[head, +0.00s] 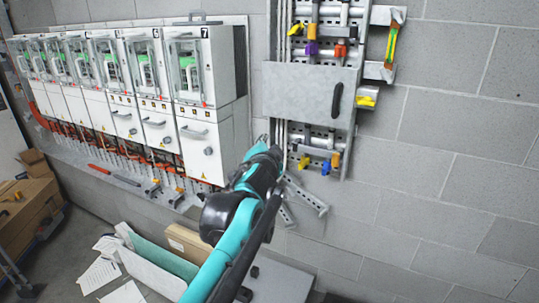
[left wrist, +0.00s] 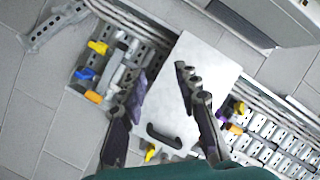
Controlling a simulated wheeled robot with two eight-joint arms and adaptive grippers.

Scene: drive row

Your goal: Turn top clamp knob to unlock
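Colored clamp knobs sit on a perforated wall rack. Its upper part has a yellow knob (head: 295,29), a purple knob (head: 312,48) and an orange-red knob (head: 341,51). Its lower part has a yellow knob (head: 304,161), a blue knob (head: 326,167) and an orange knob (head: 336,160). I cannot tell which one is the top clamp knob. My left gripper (head: 268,150) is left of the lower knobs. In the left wrist view my left gripper (left wrist: 155,95) has its fingers spread, with a grey plate (left wrist: 205,62) behind them. My right gripper is out of view.
The plate has a black handle (head: 336,100); a yellow lever (head: 366,100) is at its right. A row of numbered drive cabinets (head: 205,95) hangs at left. Cardboard boxes (head: 30,205) and papers (head: 100,275) lie low left. Bare block wall is at right.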

